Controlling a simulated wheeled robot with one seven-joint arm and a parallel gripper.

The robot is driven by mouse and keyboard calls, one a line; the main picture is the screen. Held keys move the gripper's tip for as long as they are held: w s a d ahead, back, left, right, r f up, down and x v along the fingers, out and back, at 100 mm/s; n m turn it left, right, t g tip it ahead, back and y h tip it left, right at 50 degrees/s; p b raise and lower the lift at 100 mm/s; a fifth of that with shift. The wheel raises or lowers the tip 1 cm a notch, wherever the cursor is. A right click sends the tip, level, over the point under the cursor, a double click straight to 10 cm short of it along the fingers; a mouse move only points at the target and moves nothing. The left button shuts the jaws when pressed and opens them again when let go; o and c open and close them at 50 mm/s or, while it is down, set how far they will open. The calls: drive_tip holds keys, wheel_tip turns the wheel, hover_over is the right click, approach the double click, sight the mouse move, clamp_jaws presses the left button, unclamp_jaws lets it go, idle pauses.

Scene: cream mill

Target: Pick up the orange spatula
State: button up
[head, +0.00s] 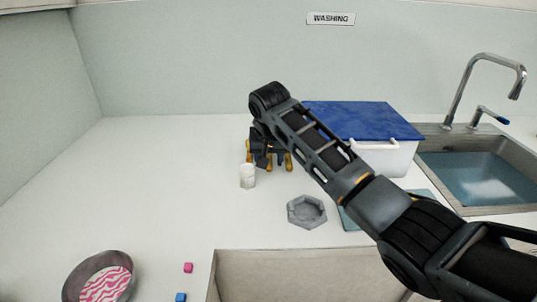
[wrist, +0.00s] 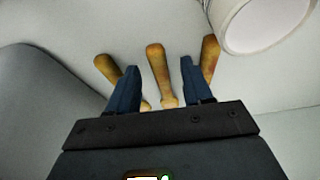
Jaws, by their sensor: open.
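No whole orange spatula can be made out. In the wrist view, several orange-brown rod-like pieces with rounded ends lie on the white counter: a left one (wrist: 105,68), a middle one (wrist: 156,68) and a right one (wrist: 210,52). I cannot tell which, if any, belongs to the spatula. My gripper (wrist: 159,76) is open, its blue fingers on either side of the middle piece, whose lower end meets the gripper's edge. In the head view my gripper (head: 270,150) points down over the counter, and orange pieces (head: 288,161) show around it, mostly hidden.
A white cup (head: 247,176) stands close to my gripper; it fills the upper right of the wrist view (wrist: 262,22).

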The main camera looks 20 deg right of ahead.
clamp_jaws()
idle(0.4)
drive_tip(key=shift+r, duration=0.1)
